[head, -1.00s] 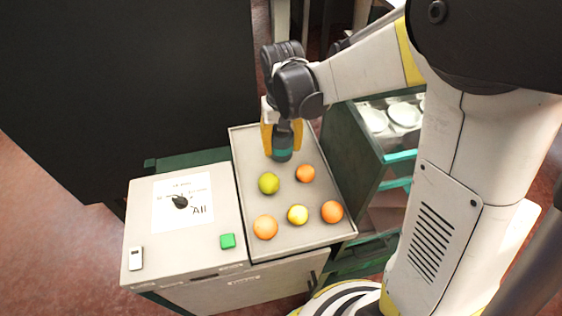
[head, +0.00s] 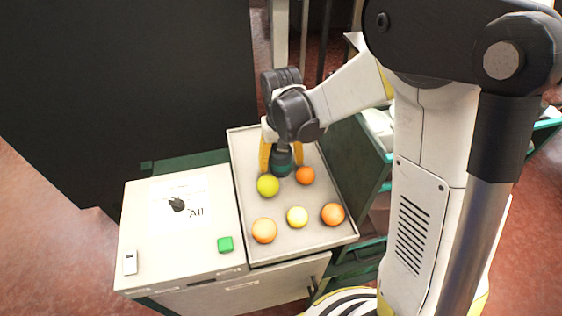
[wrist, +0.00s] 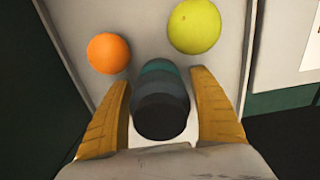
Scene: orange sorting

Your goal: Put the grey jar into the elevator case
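The grey jar (head: 281,163) is dark with a teal band and is at the far part of the grey tray, just behind the green-yellow fruit and an orange. It also shows in the wrist view (wrist: 160,112), between the yellow fingers of my gripper (wrist: 160,80). Narrow gaps show between the jar and both fingers, so my gripper (head: 281,155) looks open around it. My wrist partly hides the jar in the head view. I cannot tell which thing is the elevator case.
The tray (head: 240,160) also holds a green-yellow fruit (head: 267,186), a yellow fruit (head: 297,216) and several oranges (head: 333,214). A control panel (head: 150,240) with a green button (head: 225,244) stands to the left. A dark green cabinet (head: 355,150) stands to the right.

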